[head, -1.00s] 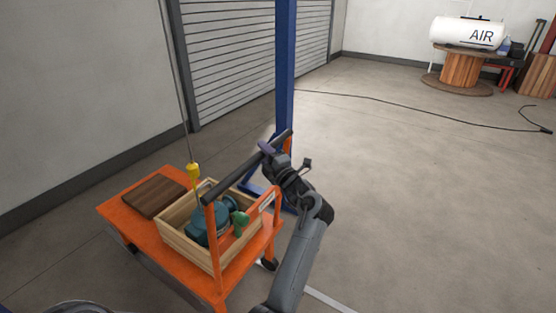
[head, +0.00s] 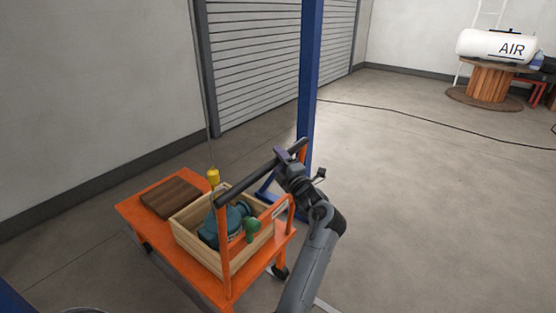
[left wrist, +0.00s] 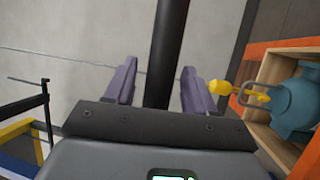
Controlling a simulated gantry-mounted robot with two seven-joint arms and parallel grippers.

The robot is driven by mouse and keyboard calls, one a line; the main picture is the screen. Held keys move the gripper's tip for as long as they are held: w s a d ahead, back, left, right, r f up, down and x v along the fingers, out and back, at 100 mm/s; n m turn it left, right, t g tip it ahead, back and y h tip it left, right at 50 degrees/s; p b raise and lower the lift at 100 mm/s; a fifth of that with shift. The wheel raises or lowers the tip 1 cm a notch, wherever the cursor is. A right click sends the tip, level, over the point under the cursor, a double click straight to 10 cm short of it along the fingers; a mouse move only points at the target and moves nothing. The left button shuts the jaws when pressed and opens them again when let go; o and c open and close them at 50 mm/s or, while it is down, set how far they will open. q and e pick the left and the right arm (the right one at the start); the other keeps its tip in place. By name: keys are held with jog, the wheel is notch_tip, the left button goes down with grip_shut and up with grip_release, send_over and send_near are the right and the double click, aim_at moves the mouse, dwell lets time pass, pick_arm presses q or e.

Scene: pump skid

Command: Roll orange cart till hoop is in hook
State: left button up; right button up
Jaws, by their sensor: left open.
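The orange cart (head: 155,222) stands at lower left with a dark handle bar (head: 245,180) across its uprights. A wooden crate (head: 193,246) on it holds a teal pump (head: 226,228). The yellow hook (head: 212,177) hangs on a cable above the crate's far side. In the left wrist view, the yellow hook (left wrist: 220,88) and the metal hoop (left wrist: 257,96) by the teal pump appear close together; I cannot tell whether they are engaged. My left gripper (head: 281,157) is at the handle, open, with its fingers (left wrist: 157,85) on either side of the bar. My right gripper is out of view.
A brown wooden block (head: 171,197) lies on the cart beside the crate. A blue post (head: 311,70) stands behind the handle. A black cable (head: 430,122) runs over the floor. The floor at right (head: 440,220) is clear, with an AIR tank (head: 495,45) at the back.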

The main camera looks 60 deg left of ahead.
pick_arm(q)
jog(key=d+f+p, duration=0.1)
jog(key=d+p, duration=0.1)
jog(key=d, duration=0.8)
jog(key=shift+f, duration=0.35)
jog(key=shift+f, duration=0.1)
